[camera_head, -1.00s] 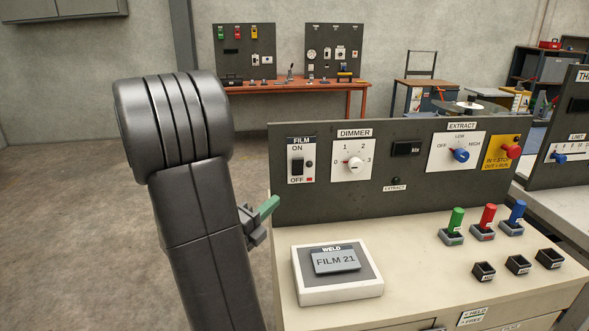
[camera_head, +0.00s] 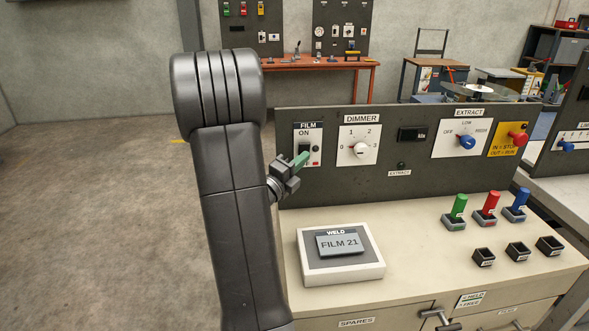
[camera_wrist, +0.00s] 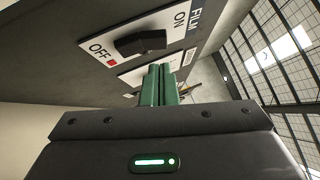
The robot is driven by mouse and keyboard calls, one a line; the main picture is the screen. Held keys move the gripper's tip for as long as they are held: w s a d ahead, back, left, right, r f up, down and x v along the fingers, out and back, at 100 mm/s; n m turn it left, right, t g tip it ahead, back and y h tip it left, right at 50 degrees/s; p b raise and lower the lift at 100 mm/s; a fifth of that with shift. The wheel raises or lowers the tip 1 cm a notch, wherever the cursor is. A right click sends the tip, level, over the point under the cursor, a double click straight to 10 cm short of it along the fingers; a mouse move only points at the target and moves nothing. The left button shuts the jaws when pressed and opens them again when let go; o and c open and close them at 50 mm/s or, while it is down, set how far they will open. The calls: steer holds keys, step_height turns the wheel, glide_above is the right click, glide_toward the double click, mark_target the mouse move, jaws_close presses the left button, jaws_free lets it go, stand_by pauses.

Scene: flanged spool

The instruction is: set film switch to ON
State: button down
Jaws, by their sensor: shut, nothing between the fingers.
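The film switch is on a white plate (camera_head: 308,132) labelled FILM, with ON above and OFF below, at the left end of the dark upright panel. In the wrist view its black rocker (camera_wrist: 141,43) lies between the ON and OFF labels, with a red mark next to OFF. In the head view my gripper (camera_head: 303,158) covers part of the rocker. My gripper has green fingers, shut together and empty. In the wrist view the fingertips (camera_wrist: 160,68) are just below the rocker in the picture. I cannot tell whether they touch the plate.
To the right on the panel are the DIMMER knob (camera_head: 361,149), a small black display (camera_head: 411,134), the blue EXTRACT knob (camera_head: 467,142) and a red stop button (camera_head: 518,138). A FILM 21 box (camera_head: 341,270) sits on the bench below. Open floor lies left.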

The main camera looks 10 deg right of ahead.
steer(key=shift+w+r, duration=0.3)
steer(key=shift+w, duration=0.6)
steer(key=shift+w+r+n+y+p, duration=0.3)
steer(key=shift+r+n+p, duration=0.1)
steer(key=shift+p, duration=0.25)
steer(key=shift+f, duration=0.3)
steer(key=shift+s+b, duration=0.15)
steer(key=shift+b, duration=0.2)
